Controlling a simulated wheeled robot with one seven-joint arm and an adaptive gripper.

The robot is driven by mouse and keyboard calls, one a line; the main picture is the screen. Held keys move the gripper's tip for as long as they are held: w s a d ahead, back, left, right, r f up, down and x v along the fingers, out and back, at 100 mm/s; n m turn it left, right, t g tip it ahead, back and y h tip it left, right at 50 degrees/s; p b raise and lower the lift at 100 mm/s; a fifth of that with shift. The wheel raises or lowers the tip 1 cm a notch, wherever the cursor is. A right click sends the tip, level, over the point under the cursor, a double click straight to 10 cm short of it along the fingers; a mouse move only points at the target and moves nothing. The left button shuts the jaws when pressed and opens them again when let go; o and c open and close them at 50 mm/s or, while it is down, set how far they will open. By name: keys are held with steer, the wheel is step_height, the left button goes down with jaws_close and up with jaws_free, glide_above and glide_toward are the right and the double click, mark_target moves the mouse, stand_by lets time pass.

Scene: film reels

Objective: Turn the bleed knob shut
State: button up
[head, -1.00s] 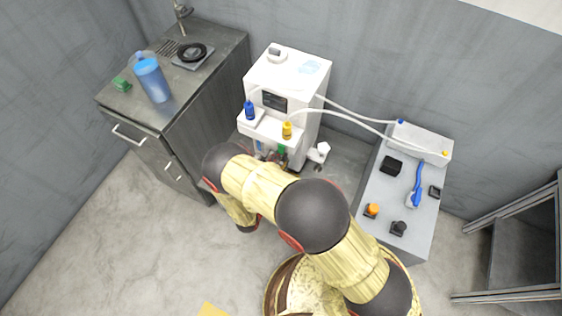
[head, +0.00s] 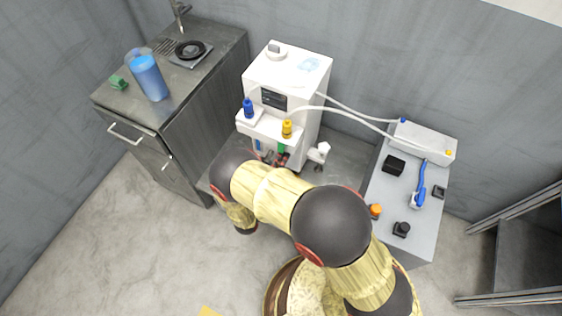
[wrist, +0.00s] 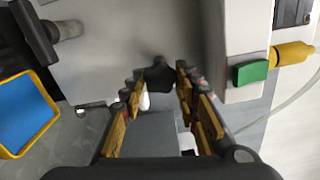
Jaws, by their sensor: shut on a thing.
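The white machine (head: 290,75) stands against the back wall, with its lower front partly hidden by my arm. In the wrist view, a small dark knob (wrist: 159,76), apparently the bleed knob, sits on the machine's pale grey face (wrist: 120,60). My gripper (wrist: 160,80) is shut on this knob, its fingertips on either side of it. In the head view my gripper (head: 270,158) is small and partly hidden below the machine's front shelf. The knob's marking and turned angle cannot be read.
A green block (wrist: 250,71) and a yellow fitting (wrist: 291,53) are right of the fingers. A black handle (wrist: 35,32) and a blue, yellow-rimmed tray (wrist: 25,112) are at left. Tubes run to a grey side table (head: 405,235). A counter (head: 120,105) stands left.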

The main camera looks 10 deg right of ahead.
steer(key=shift+m, duration=0.3)
steer(key=o, duration=1.1)
steer(key=shift+o, duration=0.3)
steer(key=v, duration=1.2)
steer(key=shift+f, duration=0.1)
